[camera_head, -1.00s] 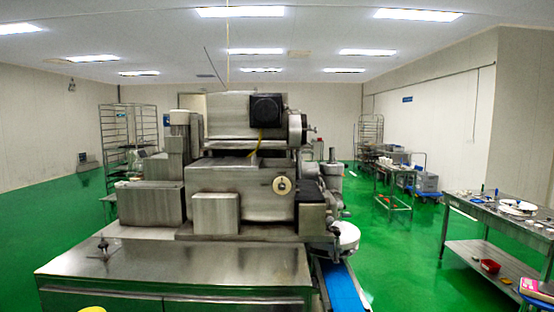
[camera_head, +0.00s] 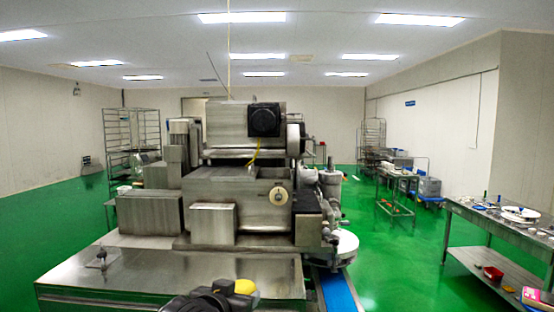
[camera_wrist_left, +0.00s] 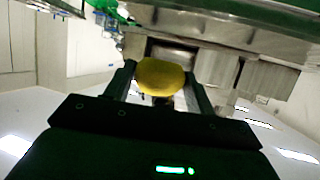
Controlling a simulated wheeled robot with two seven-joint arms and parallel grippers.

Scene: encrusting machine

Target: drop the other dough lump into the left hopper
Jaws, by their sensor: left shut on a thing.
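I cannot make out the inside of the left hopper from here. My right gripper is not in view.
The steel table top (camera_head: 180,272) lies between the gripper and the machine. A blue conveyor belt (camera_head: 338,290) and a white round disc (camera_head: 343,245) are on the machine's right. A side table (camera_head: 500,235) with tools stands at the right. Green floor is open between them.

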